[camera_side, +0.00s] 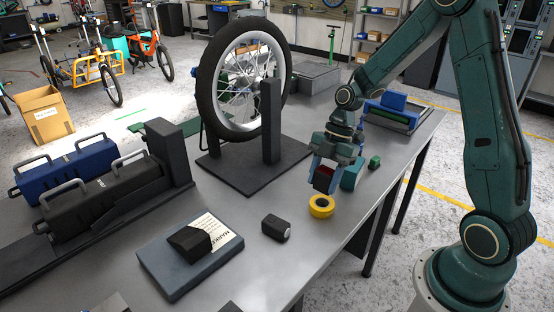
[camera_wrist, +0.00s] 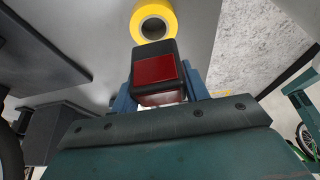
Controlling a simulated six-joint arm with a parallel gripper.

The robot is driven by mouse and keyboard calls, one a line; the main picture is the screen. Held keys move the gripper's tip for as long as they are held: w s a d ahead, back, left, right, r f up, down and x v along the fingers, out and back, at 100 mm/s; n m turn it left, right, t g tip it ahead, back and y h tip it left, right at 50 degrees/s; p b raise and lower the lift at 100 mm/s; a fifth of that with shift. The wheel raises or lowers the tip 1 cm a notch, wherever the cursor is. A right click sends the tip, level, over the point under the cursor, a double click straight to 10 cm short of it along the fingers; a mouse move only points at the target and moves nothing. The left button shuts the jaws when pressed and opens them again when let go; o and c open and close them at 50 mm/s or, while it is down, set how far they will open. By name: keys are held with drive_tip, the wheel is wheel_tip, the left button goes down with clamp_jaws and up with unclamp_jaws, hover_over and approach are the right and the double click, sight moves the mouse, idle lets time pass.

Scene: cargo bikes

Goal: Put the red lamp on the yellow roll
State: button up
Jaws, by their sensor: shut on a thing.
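My gripper (camera_side: 325,174) is shut on the red lamp (camera_side: 323,183), a dark block with a red face. In the wrist view the red lamp (camera_wrist: 156,72) sits between the two blue fingers of my gripper (camera_wrist: 160,90). The yellow roll (camera_side: 321,206) lies flat on the grey table, its round hole facing up.
A black lamp (camera_side: 276,227) and a blue-grey book (camera_side: 174,264) with a black wedge on it lie to the left. A teal cylinder (camera_side: 351,176) and a small green cube (camera_side: 375,162) are right of my gripper. A wheel stand (camera_side: 245,172) rises behind left.

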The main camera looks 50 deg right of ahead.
sight(322, 191)
drive_tip(key=shift+f, duration=2.1)
drive_tip(key=shift+f, duration=0.15)
drive_tip(key=o, duration=1)
drive_tip(key=v, duration=1.2)
